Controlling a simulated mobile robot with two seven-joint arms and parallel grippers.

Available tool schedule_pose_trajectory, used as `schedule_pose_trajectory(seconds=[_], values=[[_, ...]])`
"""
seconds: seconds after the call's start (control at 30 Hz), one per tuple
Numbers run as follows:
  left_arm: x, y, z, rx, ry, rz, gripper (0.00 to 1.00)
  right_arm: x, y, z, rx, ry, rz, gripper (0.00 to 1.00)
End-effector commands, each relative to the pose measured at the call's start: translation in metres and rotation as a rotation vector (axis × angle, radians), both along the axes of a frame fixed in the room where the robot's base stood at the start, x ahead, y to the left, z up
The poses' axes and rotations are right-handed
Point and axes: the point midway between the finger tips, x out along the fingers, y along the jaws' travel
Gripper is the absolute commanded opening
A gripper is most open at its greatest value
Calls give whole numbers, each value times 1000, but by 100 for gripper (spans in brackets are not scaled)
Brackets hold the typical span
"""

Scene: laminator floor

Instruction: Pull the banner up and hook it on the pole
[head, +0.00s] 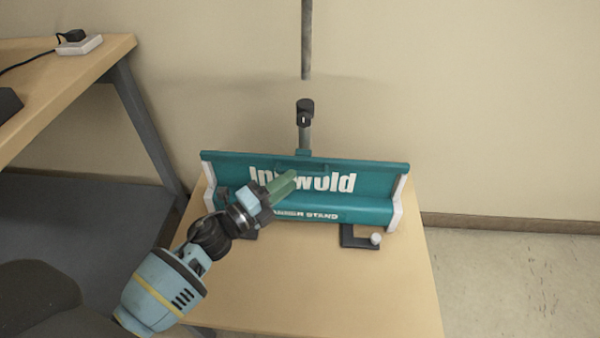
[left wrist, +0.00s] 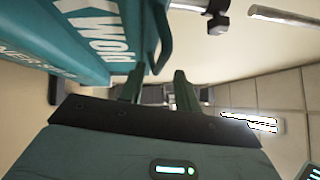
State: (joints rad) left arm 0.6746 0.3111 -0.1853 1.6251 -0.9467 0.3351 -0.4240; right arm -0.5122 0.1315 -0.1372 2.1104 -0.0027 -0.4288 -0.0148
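The teal banner stand (head: 375,210) with white end caps lies across a small wooden table, with the banner's lettered top part (head: 385,178) low at it. A handle-like loop (head: 292,164) is at the top edge; it also shows in the left wrist view (left wrist: 164,36). The pole (head: 304,138) rises behind, with a black hook piece (head: 305,108) at its upper end. My left gripper (head: 292,181) is in front of the banner, covering some letters. In the left wrist view its fingers (left wrist: 159,76) are apart, with nothing seen between them. My right gripper is not in view.
A grey rod (head: 306,40) shows above the hook piece, with a visible gap between. The small table (head: 325,290) is clear in front, except for the stand's black feet (head: 355,240). A desk (head: 60,85) stands at the left; a wall is behind.

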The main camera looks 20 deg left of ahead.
Motion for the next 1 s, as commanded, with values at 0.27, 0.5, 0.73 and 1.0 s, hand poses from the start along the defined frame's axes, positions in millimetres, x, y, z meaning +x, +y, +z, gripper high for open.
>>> schedule_pose_trajectory(seconds=[0.27,0.5,0.73,1.0], values=[[32,-17,4,-2,1,1,33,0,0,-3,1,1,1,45],[39,-22,5,-2,1,0,33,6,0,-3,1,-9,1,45],[38,-22,5,-2,1,0,26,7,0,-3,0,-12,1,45],[38,-22,5,-2,1,0,0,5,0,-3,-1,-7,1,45]])
